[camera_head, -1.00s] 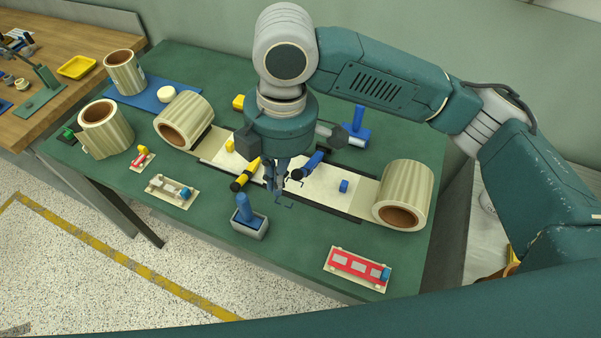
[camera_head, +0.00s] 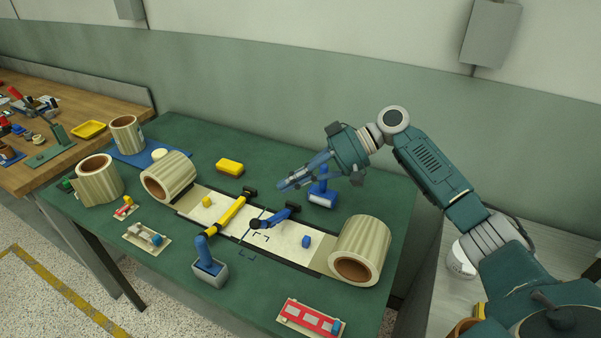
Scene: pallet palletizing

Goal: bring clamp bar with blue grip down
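The clamp bar with the blue grip (camera_head: 275,217) has black ends and stands over the middle of a white strip (camera_head: 224,218). It looks tilted up, its near end apart from the strip. The clamp bar with the yellow grip (camera_head: 229,214), to its left, lies across the strip to the front edge. My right gripper (camera_head: 281,186) is behind and above the blue-grip bar, apart from it, fingers pointing left. It appears empty; its finger opening is unclear. My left gripper is not in view.
Striped rolls stand at the strip's left (camera_head: 170,177) and right (camera_head: 361,249) ends. A blue stamp-like tool (camera_head: 322,195) stands behind, another blue-handled one (camera_head: 207,262) in front. A yellow block (camera_head: 229,166) lies at the back. A red panel (camera_head: 311,319) lies near the front edge.

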